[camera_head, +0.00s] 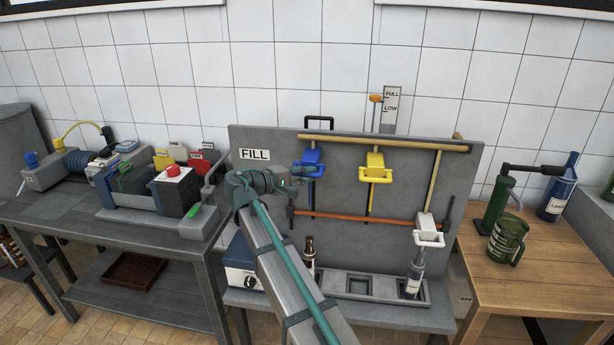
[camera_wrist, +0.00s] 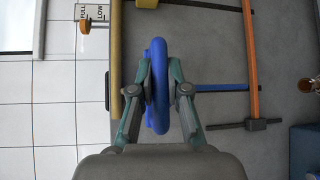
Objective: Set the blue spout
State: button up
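The blue spout (camera_head: 313,157) is on the upright grey panel, below the wooden pipe and left of the yellow spout (camera_head: 376,168). My gripper (camera_head: 298,180) reaches it from the lower left, partly covering it in the head view. In the wrist view my gripper (camera_wrist: 160,72) has one finger on each side of the blue spout's rounded part (camera_wrist: 158,85). Both fingertips appear to touch it, so the gripper looks shut on it. The white spout (camera_head: 429,230) sits lower right above a bottle (camera_head: 413,274).
A brown bottle (camera_head: 309,254) stands behind my arm. A grey tray (camera_head: 388,289) with recesses runs along the front. A gauge marked FULL and LOW (camera_head: 390,107) stands above the panel.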

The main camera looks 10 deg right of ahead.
jog(key=o, duration=0.5)
jog(key=shift+w+r, duration=0.1)
jog(key=shift+r, duration=0.2)
jog(key=shift+c, duration=0.2)
jog(key=shift+f, duration=0.1)
jog(key=shift+a, duration=0.1)
jog(key=v, duration=1.2)
